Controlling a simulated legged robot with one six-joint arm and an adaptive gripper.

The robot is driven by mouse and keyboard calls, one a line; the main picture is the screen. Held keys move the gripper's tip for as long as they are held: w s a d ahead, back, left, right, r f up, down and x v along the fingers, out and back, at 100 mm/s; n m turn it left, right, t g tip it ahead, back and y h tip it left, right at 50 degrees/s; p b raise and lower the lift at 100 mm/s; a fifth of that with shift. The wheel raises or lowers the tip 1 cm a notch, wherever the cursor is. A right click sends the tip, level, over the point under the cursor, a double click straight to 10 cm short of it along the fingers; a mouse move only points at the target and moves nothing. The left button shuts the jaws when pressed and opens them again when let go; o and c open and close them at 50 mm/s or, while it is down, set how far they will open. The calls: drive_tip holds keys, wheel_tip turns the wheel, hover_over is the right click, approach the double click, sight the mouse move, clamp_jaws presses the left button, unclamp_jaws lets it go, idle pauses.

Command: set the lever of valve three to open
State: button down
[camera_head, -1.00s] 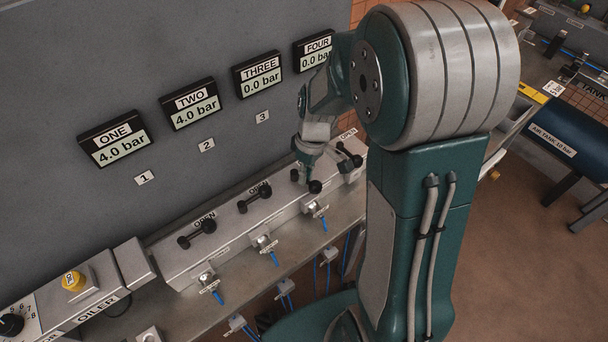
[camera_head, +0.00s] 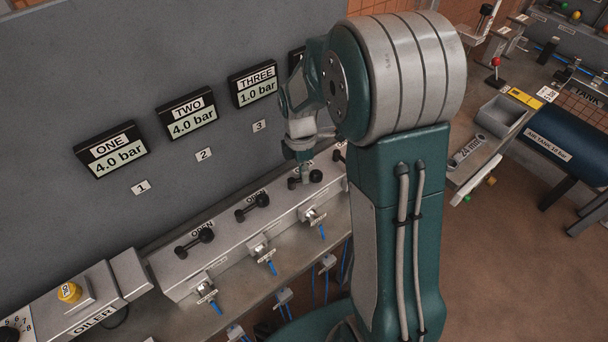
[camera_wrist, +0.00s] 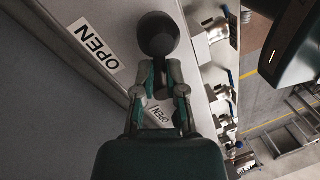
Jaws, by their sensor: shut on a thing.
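The lever of valve three (camera_head: 315,176) is a black bar with round knobs on the grey valve box. It lies roughly along the row, near the slant of the levers of valve two (camera_head: 252,207) and valve one (camera_head: 195,241). My gripper (camera_head: 302,168) is down at this lever and hides part of it. In the wrist view my gripper's fingers (camera_wrist: 157,92) are shut on the lever, whose black knob (camera_wrist: 158,36) stands out beyond them. An OPEN label (camera_wrist: 95,45) is beside it. The gauge THREE (camera_head: 257,85) reads 1.0 bar.
The gauges ONE (camera_head: 111,150) and TWO (camera_head: 188,114) both read 4.0 bar. Valve four's lever (camera_head: 339,155) is close beside my gripper, partly hidden by my arm. The oiler (camera_head: 95,300) stands at the left, and a grey bin (camera_head: 502,115) at the right.

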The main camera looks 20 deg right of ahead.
drive_tip(key=shift+w+a+n+h, duration=0.1)
drive_tip(key=shift+w+n+h, duration=0.15)
drive_tip(key=shift+n, duration=0.7)
drive_tip(key=shift+w+n+h, duration=0.15)
drive_tip(key=shift+w+n, duration=0.15)
drive_tip(key=shift+n, duration=0.65)
drive_tip(key=c, duration=0.7)
unclamp_jaws()
drive_tip(key=shift+w, duration=0.1)
wheel_tip(320, 180, up, 12)
drive_tip(key=w, duration=0.2)
drive_tip(key=shift+w+a+f, duration=0.15)
drive_tip(key=shift+a+f, duration=0.05)
drive_tip(key=shift+a, duration=0.15)
